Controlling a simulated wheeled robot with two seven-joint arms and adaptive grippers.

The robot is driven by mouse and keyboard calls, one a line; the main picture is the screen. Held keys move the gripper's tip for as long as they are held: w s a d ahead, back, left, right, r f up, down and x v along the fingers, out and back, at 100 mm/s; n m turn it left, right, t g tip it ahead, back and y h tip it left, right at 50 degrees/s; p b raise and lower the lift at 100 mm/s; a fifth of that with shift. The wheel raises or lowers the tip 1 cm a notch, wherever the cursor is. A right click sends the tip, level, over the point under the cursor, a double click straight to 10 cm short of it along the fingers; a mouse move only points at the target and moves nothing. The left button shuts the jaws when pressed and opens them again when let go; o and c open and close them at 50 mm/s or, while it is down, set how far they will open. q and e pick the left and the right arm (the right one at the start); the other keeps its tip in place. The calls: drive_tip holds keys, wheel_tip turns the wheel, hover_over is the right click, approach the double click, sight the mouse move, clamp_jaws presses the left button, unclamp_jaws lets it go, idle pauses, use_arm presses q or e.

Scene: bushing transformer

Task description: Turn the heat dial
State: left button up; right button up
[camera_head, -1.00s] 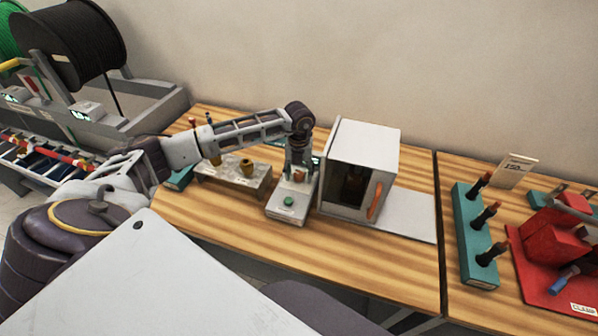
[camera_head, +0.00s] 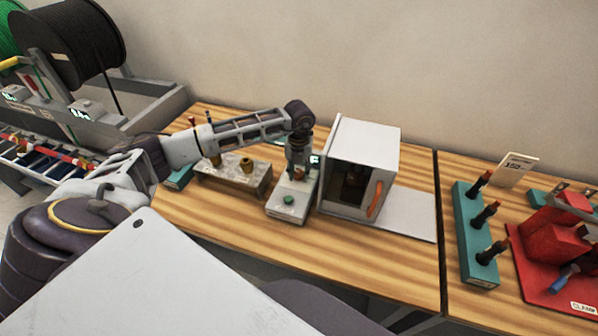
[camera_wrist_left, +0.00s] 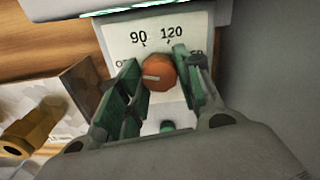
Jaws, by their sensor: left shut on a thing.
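The heat dial is an orange-brown round knob (camera_wrist_left: 159,73) with a pale pointer line, on a white panel marked 90 and 120 (camera_wrist_left: 157,35) in the left wrist view. The line lies nearly level in that view. My left gripper (camera_wrist_left: 158,80) has its green-lined fingers on both sides of the dial, shut on it. In the head view my left gripper (camera_head: 298,165) points down over the control unit (camera_head: 285,212); the dial is mostly hidden there. A green button (camera_head: 288,199) sits on the unit's front. My right gripper is not in view.
A white box oven (camera_head: 362,145) with an orange handle (camera_head: 375,199) stands just right of the unit. A grey block with brass parts (camera_head: 232,182) is to the left. A teal rack (camera_head: 477,242) and red clamp (camera_head: 555,243) are at right. The front wood is clear.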

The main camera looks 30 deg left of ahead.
use_arm(q)
drive_tip(key=m+b, duration=0.4)
drive_tip(key=m, duration=0.1)
drive_tip(key=shift+f+b, duration=0.1)
drive_tip(key=shift+b, duration=0.25)
drive_tip(key=m+b, duration=0.2)
drive_tip(key=m, duration=0.1)
drive_tip(key=shift+m+b, duration=0.55)
drive_tip(key=shift+m, duration=0.15)
drive_tip(key=shift+a, duration=0.1)
drive_tip(key=o, duration=1)
drive_tip(key=shift+r, duration=0.2)
